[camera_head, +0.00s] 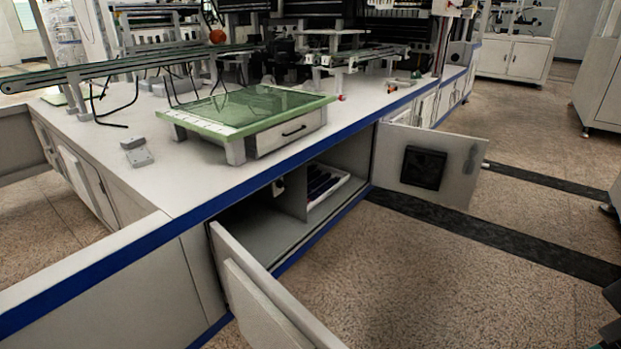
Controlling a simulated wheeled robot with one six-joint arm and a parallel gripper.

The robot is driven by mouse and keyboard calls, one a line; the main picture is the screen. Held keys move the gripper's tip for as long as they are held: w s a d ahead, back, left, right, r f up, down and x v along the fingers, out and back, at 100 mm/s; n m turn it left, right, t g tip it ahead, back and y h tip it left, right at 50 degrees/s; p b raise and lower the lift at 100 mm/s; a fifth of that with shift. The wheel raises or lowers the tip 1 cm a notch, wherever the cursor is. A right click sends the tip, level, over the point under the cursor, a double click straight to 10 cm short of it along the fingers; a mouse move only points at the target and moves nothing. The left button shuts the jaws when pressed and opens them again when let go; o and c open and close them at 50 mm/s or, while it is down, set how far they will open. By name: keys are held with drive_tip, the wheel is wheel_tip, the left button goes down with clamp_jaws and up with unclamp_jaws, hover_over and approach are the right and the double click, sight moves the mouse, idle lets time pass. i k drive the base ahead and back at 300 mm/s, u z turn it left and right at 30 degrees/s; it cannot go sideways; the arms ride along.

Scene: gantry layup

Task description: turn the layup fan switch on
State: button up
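I cannot make out a thing that is clearly the layup fan switch. A black square unit (424,167), which looks like a fan or vent, is on the inner face of the open right cabinet door (455,165). A small white and dark fitting (278,187) shows inside the open cabinet (250,232) under the bench; it is too small to tell what it is. A small grey box (137,157) sits on the bench top at the left. My gripper is not clearly seen in this view.
The left cabinet door (262,300) is swung out into the floor space. A green-topped frame with a drawer (255,112) stands on the blue-edged white bench (130,190). Speckled floor (430,280) is clear to the right. Dark parts (612,295) show at the right edge.

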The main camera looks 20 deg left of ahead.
sight(281, 184)
drive_tip(key=u, duration=0.15)
drive_tip(key=i, duration=0.7)
drive_tip(key=u, duration=0.8)
drive_tip(key=i, duration=0.45)
drive_tip(key=u, duration=0.3)
